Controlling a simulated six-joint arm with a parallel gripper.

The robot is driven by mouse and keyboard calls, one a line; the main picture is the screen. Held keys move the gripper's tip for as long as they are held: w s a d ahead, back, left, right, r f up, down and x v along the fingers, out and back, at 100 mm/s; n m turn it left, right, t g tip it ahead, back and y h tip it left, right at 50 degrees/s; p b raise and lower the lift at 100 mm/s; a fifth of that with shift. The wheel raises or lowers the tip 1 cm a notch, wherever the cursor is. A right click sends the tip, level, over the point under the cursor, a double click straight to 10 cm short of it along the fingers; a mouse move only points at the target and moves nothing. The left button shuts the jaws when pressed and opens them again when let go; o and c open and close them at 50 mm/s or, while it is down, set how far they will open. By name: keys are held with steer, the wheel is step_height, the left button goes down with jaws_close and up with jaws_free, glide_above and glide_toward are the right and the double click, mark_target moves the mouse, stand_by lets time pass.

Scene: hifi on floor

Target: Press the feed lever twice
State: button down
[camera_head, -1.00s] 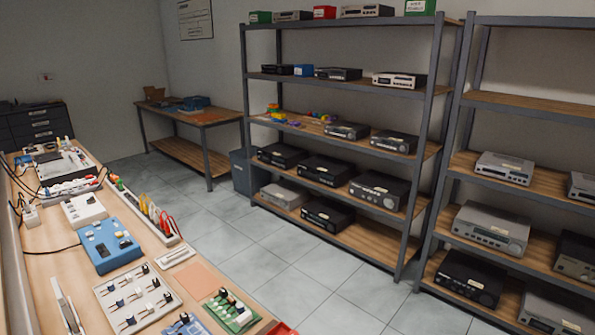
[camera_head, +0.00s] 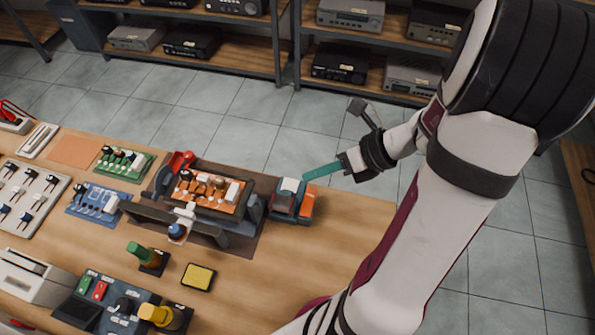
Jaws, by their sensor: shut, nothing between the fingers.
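A small orange and grey device (camera_head: 293,202) with a white top part stands at the right end of the bench's equipment. A teal bar (camera_head: 322,170), which looks like the feed lever, runs from the upper right of this device out towards my gripper (camera_head: 346,164). My gripper comes in from the right with its dark tip at the outer end of the bar. Its fingers look shut, with nothing seen between them. I cannot tell whether the tip touches the bar or is just above or beside it.
A holder with an orange circuit board (camera_head: 208,194) stands left of the device. A green-topped bottle (camera_head: 139,254), yellow sponge (camera_head: 198,277) and control box (camera_head: 103,303) are nearer. The wooden bench (camera_head: 285,268) is bare right of the sponge. Shelves (camera_head: 300,45) stand behind.

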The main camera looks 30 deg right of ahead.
steer(key=shift+f, duration=0.1)
glide_toward(305, 202)
steer(key=shift+w+a+f, duration=0.7)
steer(key=shift+w+a, duration=0.15)
steer(key=shift+a, duration=0.15)
steer(key=shift+w+a+f, duration=0.65)
steer(key=shift+w+a, duration=0.25)
steer(key=shift+a, duration=0.1)
steer(key=shift+f, duration=0.1)
stand_by(0.5)
steer(key=shift+f, duration=0.3)
steer(key=shift+f, duration=0.75)
stand_by(0.7)
steer(key=shift+r, duration=1.2)
steer(key=shift+r, duration=2.5)
